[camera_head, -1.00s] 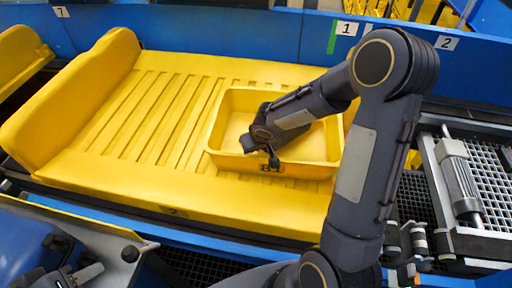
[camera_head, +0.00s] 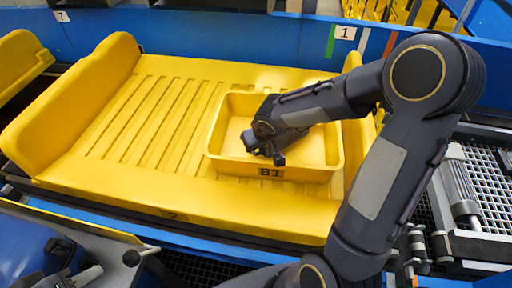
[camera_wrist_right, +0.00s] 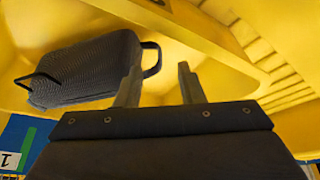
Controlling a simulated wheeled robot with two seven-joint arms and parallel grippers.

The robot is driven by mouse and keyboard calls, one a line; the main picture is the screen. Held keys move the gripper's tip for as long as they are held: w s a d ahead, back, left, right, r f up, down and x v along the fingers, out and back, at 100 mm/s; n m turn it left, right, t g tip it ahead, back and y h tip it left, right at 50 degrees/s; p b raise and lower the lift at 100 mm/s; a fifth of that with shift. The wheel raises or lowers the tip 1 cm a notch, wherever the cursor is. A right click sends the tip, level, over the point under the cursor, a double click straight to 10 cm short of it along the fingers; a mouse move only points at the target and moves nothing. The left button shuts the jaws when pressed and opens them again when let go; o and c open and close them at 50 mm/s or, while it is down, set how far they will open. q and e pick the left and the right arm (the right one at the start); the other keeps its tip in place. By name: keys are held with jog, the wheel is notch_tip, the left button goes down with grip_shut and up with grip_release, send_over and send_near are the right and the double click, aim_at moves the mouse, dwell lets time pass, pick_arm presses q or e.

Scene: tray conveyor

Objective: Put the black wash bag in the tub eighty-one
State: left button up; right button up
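The yellow tub (camera_head: 325,160), marked 81 on its front, rests on the wide yellow tray. My right arm reaches over it, with the right gripper (camera_head: 267,154) in or just above the tub. In the right wrist view the dark, textured wash bag (camera_wrist_right: 85,72) with black handles lies inside the yellow tub wall (camera_wrist_right: 215,30). My right gripper (camera_wrist_right: 160,85) is open there, its fingers apart and empty; the bag is beside and behind the left finger. In the head view the wrist mostly hides the bag. My left gripper (camera_head: 80,272) is at the bottom-left corner, partly cut off.
The ribbed yellow tray (camera_head: 140,130) has free room left of the tub and a raised left end. A blue wall (camera_head: 230,40) with number tags runs behind. A metal grid and roller (camera_head: 460,190) are at the right. Another yellow tray (camera_head: 20,60) shows at the left edge.

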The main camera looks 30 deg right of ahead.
jog(key=s+r+m, duration=0.1)
jog(key=s+r, duration=0.9)
jog(key=s, duration=0.2)
jog(key=s+a+r+t+y, duration=0.1)
jog(key=s+a+y, duration=0.3)
jog(key=s, duration=0.6)
jog(key=shift+s+a+r+m, duration=0.2)
jog(key=shift+r+m, duration=0.1)
jog(key=shift+s, duration=0.1)
